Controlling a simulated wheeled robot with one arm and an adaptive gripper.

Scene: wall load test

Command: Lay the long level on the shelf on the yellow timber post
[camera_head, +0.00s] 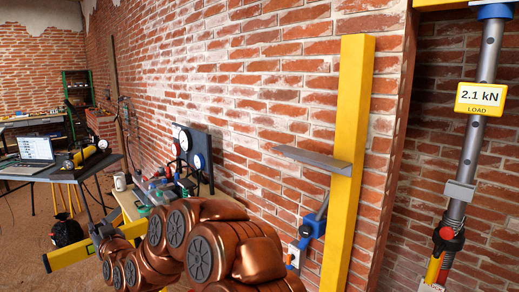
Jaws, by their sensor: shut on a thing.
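The yellow timber post (348,120) stands upright against the brick wall, right of centre. A flat grey shelf (315,160) sticks out to the left from the post at about mid-height, and its top is bare. My gripper (105,242) is at the lower left, well left of the shelf and lower in the picture. It is shut on the long yellow level (72,257), whose left end points to the lower left. My copper arm hides part of the level and part of the gripper, so the exact finger contact is not clear.
A workbench with a gauge panel (196,145) and small tools stands behind my arm. A blue tool (313,222) is on the wall under the shelf. A prop with a 2.1 kN display (480,98) stands at right. A table with a laptop (33,150) is at left.

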